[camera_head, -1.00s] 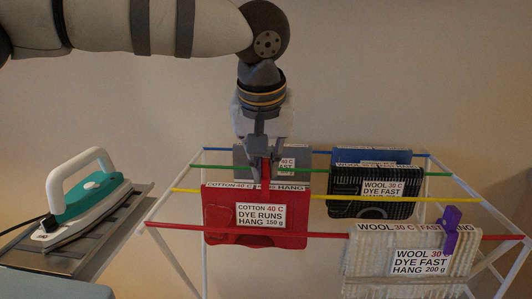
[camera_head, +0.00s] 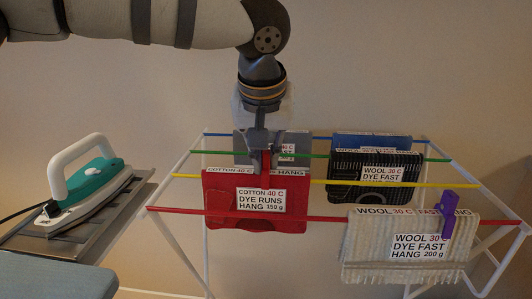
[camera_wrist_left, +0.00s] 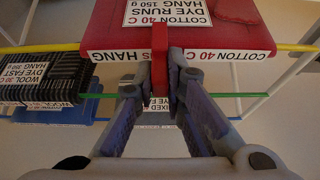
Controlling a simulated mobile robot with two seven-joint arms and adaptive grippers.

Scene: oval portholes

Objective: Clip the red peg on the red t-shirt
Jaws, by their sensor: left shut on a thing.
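The red t-shirt (camera_head: 222,203) hangs folded over the yellow line, with a white label reading cotton 40 C, dye runs, hang. It also shows at the top of the left wrist view (camera_wrist_left: 105,30). My left gripper (camera_head: 263,163) points down at its top edge and is shut on the red peg (camera_head: 265,180). In the left wrist view the peg (camera_wrist_left: 160,55) stands between the two fingertips (camera_wrist_left: 160,82) and overlaps the shirt's top edge. I cannot tell whether its jaws straddle the cloth. My right gripper is out of view.
A cream wool garment (camera_head: 370,245) with a purple peg (camera_head: 446,212) hangs on the front red line. Black (camera_head: 345,180), blue (camera_head: 360,145) and grey (camera_head: 243,148) garments hang behind. An iron (camera_head: 95,187) stands on a board at left.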

